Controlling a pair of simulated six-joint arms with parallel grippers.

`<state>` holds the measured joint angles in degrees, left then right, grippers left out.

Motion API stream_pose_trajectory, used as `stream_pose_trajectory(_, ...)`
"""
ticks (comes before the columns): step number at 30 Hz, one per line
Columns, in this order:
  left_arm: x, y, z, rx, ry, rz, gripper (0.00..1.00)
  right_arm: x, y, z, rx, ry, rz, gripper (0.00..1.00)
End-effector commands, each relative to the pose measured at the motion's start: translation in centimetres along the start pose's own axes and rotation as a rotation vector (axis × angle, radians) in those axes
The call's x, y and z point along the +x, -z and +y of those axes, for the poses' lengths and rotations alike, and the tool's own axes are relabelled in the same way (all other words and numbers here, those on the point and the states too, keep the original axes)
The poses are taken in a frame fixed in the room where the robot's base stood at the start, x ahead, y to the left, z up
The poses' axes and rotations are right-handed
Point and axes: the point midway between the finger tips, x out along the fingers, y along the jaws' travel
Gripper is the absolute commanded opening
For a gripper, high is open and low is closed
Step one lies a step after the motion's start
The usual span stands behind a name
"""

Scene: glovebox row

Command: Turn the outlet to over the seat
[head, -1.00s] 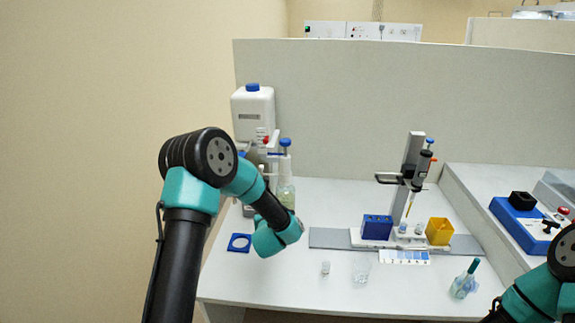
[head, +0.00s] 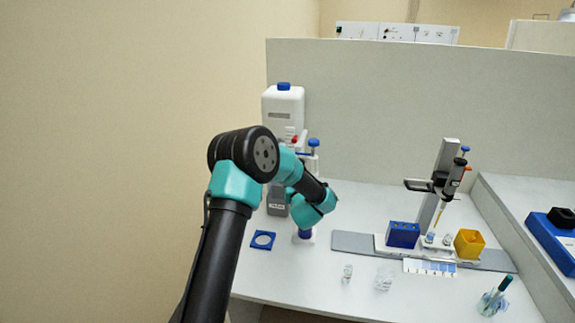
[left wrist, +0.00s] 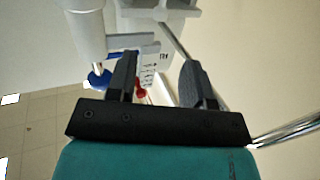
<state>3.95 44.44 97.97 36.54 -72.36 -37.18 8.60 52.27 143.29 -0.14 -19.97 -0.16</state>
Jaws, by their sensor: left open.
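The blue square seat (head: 254,247) with a round opening lies on the bench at the left, empty. Behind it stands a dispensing station with a white canister (head: 283,108), a red part (head: 294,139) and a blue-topped piece (head: 313,143). My left arm covers much of the station in the head view, so I cannot clearly make out the outlet. In the left wrist view my left gripper (left wrist: 159,60) is open, its fingers either side of a pale part with markings (left wrist: 160,62). A red part (left wrist: 140,92) and a blue knob (left wrist: 98,77) show near the left finger. The right gripper is out of view.
A pipette stand (head: 437,185) with a blue block (head: 402,234) and a yellow box (head: 469,243) stands at the right. A grey partition (head: 390,100) closes the back.

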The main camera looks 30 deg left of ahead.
Motion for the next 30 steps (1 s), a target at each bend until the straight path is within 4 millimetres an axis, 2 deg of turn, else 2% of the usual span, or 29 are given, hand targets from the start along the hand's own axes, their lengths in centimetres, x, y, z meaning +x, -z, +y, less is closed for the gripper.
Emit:
stream_pose_trajectory(9, 5.5, -0.1, 0.0, 0.0, 0.002, 0.0, 0.47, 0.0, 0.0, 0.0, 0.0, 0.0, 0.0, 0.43)
stream_pose_trajectory(21, 11.5, -0.1, -0.1, 0.0, 0.001, 0.0, 0.47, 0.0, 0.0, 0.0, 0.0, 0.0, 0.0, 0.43)
stream_pose_trajectory(30, 13.9, -0.1, 0.0, 0.0, -0.001, -0.001, 0.47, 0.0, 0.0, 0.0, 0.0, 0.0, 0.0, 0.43)
